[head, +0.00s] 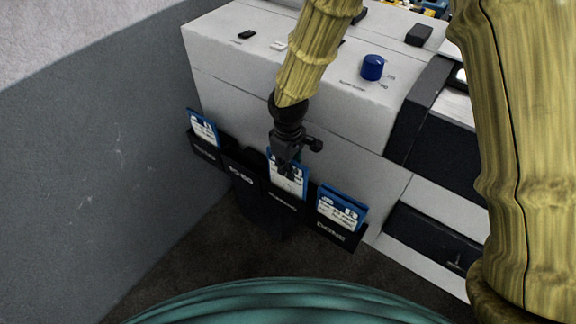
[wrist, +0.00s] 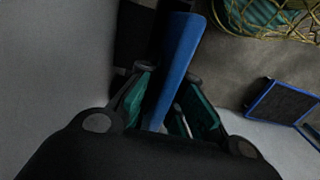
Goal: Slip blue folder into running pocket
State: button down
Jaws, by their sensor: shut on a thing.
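My gripper (head: 287,172) is shut on a blue folder (head: 289,187) with a white printed face. It hangs over the third pocket from the left of a black rack on the machine's side. The lower edge of the folder meets the front of this pocket (head: 283,207), whose small label looks like "running". I cannot tell how deep the folder sits. In the wrist view the folder (wrist: 178,62) shows as a blue edge between the green finger pads of my gripper (wrist: 170,105).
Other blue folders stand in the leftmost pocket (head: 204,130) and the rightmost pocket (head: 341,208). The second pocket (head: 243,172) shows no folder. A white machine (head: 240,75) with a blue knob (head: 372,67) stands behind the rack. A grey wall (head: 100,170) is at left.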

jog(key=shift+f, duration=0.2)
jog(key=c, duration=1.5)
grip_release()
jog(key=o, duration=0.5)
jog(key=shift+r, duration=0.1)
jog(key=shift+r+p, duration=4.05)
jog(key=shift+r, duration=0.9)
